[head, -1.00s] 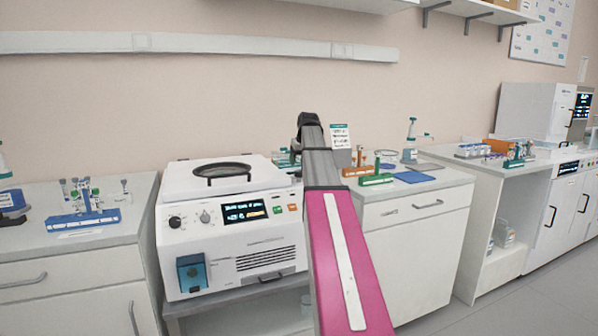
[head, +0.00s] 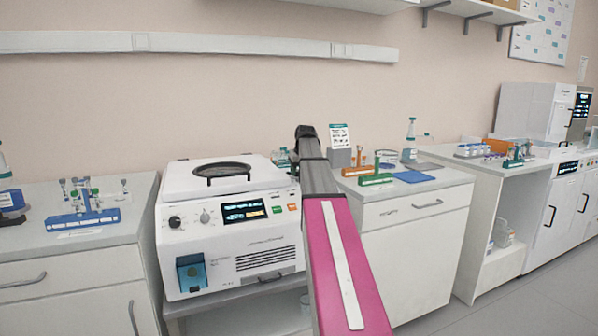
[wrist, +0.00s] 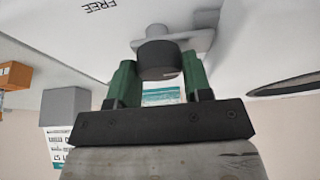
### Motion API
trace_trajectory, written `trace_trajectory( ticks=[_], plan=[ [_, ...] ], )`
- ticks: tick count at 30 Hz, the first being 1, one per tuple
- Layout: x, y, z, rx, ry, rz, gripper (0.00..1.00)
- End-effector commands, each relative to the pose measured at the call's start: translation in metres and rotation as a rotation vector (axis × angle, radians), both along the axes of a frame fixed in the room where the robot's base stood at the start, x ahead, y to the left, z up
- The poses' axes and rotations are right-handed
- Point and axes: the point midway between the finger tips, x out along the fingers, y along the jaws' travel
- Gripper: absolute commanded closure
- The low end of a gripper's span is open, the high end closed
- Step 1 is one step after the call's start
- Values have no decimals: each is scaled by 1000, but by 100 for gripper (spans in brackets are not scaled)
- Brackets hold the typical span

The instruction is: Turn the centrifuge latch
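The white centrifuge (head: 235,235) stands left of centre in the head view, with a round dark-rimmed window in its closed-looking lid (head: 265,172). Its latch, a dark round knob (wrist: 158,62) on a grey stem, shows in the wrist view beside the upside-down word FREE. My gripper (wrist: 157,58) is open, with a green finger on each side of the knob. Gaps show between the fingers and the knob, and I cannot tell whether either touches. In the head view my arm reaches to the centrifuge's right side and hides the latch and the fingers.
A counter (head: 425,180) right of the centrifuge holds a sign (head: 340,135), a green rack (head: 376,180) and a blue mat (head: 410,176). A blue tube rack (head: 82,220) stands on the left counter. The space above the centrifuge lid is clear.

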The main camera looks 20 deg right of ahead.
Motion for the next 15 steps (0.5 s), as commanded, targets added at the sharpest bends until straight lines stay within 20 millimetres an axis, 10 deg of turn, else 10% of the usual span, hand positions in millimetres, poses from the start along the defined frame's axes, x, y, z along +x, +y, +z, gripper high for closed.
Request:
trace_trajectory(
  ticks=[15],
  plan=[
    [1,-1,0,0,0,154,78]
  ],
)
